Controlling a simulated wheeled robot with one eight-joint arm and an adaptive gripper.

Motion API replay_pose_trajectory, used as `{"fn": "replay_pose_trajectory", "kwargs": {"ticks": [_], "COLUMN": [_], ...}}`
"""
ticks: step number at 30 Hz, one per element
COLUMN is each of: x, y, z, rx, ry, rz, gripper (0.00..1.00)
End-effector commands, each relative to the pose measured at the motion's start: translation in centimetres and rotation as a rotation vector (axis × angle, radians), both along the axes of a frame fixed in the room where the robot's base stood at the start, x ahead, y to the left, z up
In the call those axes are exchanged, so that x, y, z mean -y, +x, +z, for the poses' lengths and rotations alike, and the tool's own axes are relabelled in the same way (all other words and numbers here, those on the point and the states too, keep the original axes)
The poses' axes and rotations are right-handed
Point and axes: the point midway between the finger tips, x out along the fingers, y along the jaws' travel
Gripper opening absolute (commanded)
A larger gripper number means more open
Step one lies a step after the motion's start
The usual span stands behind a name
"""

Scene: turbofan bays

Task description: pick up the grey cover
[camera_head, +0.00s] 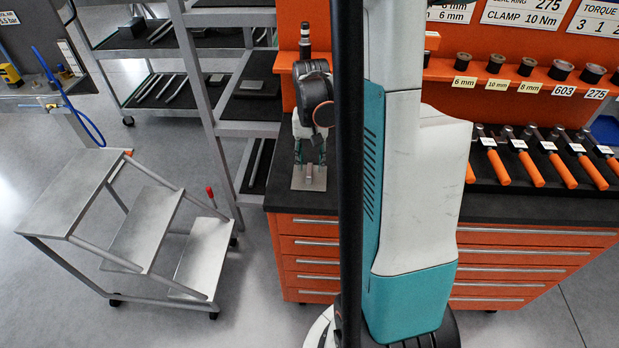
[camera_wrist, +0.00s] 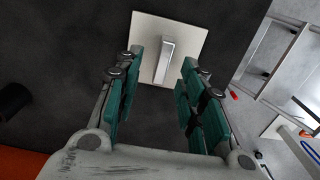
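The grey cover (camera_head: 309,178) is a flat, light grey square plate with a raised bar handle. It lies on the dark top of the orange cabinet, near its left end. In the wrist view the cover (camera_wrist: 188,36) lies ahead of the fingers, its handle (camera_wrist: 164,60) between their lines. My gripper (camera_head: 310,160) points down just above the cover. In the wrist view my gripper (camera_wrist: 160,82) is open, with teal finger pads apart on either side and nothing held. Whether a pad touches the plate I cannot tell.
The orange drawer cabinet (camera_head: 540,262) carries a row of orange-handled tools (camera_head: 535,170) at right. A grey shelf rack (camera_head: 235,75) stands left of the worktop. A step ladder (camera_head: 140,228) stands on the floor at left. A dark round object (camera_wrist: 14,98) lies left in the wrist view.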

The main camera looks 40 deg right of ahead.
Motion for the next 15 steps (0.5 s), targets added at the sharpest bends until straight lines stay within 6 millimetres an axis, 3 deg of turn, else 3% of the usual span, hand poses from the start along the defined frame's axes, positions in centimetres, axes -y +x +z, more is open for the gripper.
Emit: {"fn": "replay_pose_trajectory", "kwargs": {"ticks": [6,14,15], "x": [-0.2,-0.3,-0.3], "y": [0.3,0.2,0.2], "z": [-3.4,-3.8,-3.8], "rx": [0.000,0.000,0.000], "ry": [0.000,0.000,0.000], "rz": [-0.001,0.000,0.000], "gripper": [0.37,0.37,0.32]}}
